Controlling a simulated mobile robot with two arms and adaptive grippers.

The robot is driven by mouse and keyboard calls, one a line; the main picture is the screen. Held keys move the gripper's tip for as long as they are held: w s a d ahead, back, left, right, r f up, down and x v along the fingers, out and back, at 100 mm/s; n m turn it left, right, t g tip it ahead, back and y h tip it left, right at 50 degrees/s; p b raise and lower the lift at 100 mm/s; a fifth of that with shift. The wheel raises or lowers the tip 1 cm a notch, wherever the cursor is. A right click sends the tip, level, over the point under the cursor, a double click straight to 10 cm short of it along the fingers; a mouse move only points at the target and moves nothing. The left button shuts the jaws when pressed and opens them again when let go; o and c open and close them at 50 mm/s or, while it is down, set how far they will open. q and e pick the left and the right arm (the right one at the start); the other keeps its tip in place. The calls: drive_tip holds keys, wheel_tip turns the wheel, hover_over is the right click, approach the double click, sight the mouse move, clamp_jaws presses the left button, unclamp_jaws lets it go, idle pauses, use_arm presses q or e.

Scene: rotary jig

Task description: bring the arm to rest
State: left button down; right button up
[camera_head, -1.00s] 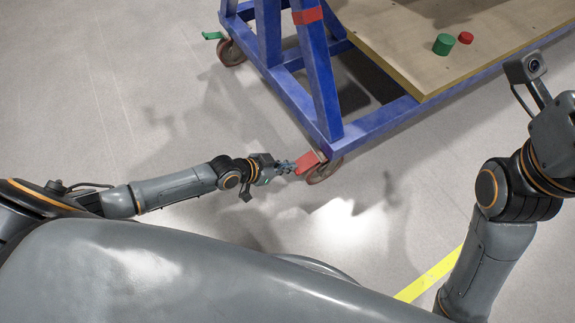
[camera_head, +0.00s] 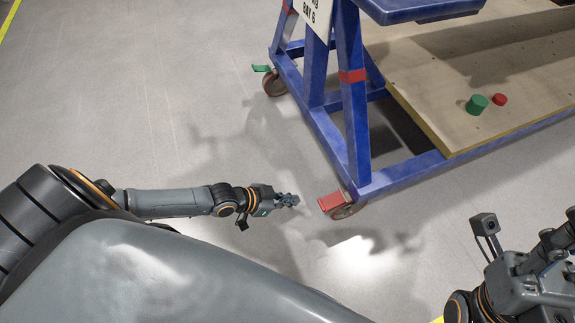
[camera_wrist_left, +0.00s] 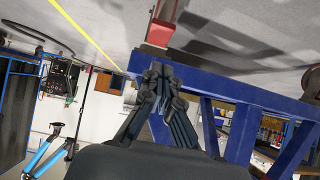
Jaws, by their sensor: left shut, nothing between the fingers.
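My left arm (camera_head: 175,202) reaches in from the left in the head view. Its gripper (camera_head: 289,200) is shut and empty, over the floor just left of a red caster pedal (camera_head: 331,201), with a gap between them. In the left wrist view the closed fingers (camera_wrist_left: 160,78) show in front of the blue frame and the red pedal (camera_wrist_left: 160,33). My right arm (camera_head: 520,285) is at the lower right; its fingers are not visible.
The blue jig frame (camera_head: 352,110) stands on casters, with a green pedal (camera_head: 261,68) at the far one. A wooden board (camera_head: 440,115) on it bears a green cylinder (camera_head: 477,104) and a red one (camera_head: 499,99). The floor (camera_head: 110,110) at left is clear.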

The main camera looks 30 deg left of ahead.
use_arm(q)
drive_tip(key=shift+s+a+r, duration=0.2)
drive_tip(key=shift+s+r, duration=0.05)
drive_tip(key=shift+s, duration=0.05)
